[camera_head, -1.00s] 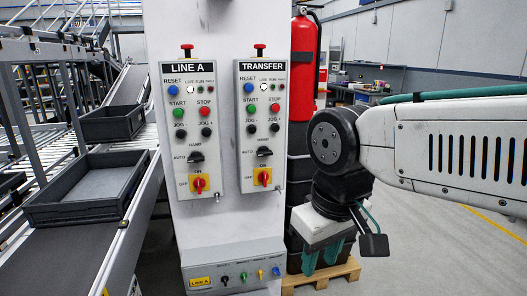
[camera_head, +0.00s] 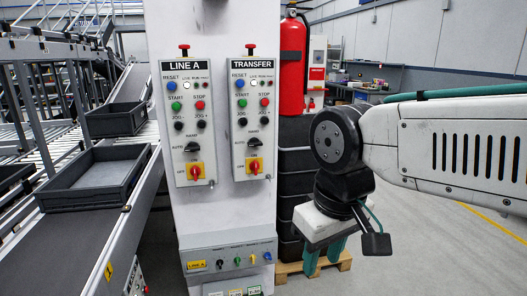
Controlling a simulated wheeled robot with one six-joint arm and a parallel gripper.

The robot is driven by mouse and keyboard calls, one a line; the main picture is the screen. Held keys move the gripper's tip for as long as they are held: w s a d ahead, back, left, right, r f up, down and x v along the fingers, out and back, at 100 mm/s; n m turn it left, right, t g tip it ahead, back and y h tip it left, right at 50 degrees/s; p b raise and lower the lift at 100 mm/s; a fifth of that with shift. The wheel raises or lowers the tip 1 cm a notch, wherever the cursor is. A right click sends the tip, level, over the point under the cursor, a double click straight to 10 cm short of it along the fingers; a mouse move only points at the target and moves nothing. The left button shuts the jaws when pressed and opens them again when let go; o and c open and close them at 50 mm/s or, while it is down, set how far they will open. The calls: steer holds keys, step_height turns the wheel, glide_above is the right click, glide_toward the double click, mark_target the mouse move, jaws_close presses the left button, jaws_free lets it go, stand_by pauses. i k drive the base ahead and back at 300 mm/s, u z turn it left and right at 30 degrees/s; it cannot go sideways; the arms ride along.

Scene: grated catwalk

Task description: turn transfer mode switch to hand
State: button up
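The TRANSFER panel (camera_head: 254,118) is a grey box on the right of the white column's face. Its mode switch (camera_head: 254,143) is a black knob low on the panel, with AUTO marked at its left and HAND above. The knob lies roughly level and seems to point left to AUTO; its exact angle is too small to be sure. My gripper (camera_head: 324,258) hangs to the right of the column, below the panel's height, with its teal fingers pointing down. The fingers stand apart with nothing seen between them. It is clear of the switch.
A similar LINE A panel (camera_head: 187,123) sits just left. A red-yellow rotary switch (camera_head: 254,167) is right below the mode switch. A lower control box (camera_head: 228,262) juts from the column. Conveyors with grey trays (camera_head: 95,178) fill the left; a red extinguisher (camera_head: 294,65) stands behind right.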

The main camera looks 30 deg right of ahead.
mark_target(254, 143)
steer(key=u, duration=0.75)
steer(key=i, duration=0.45)
steer(key=z, duration=1.85)
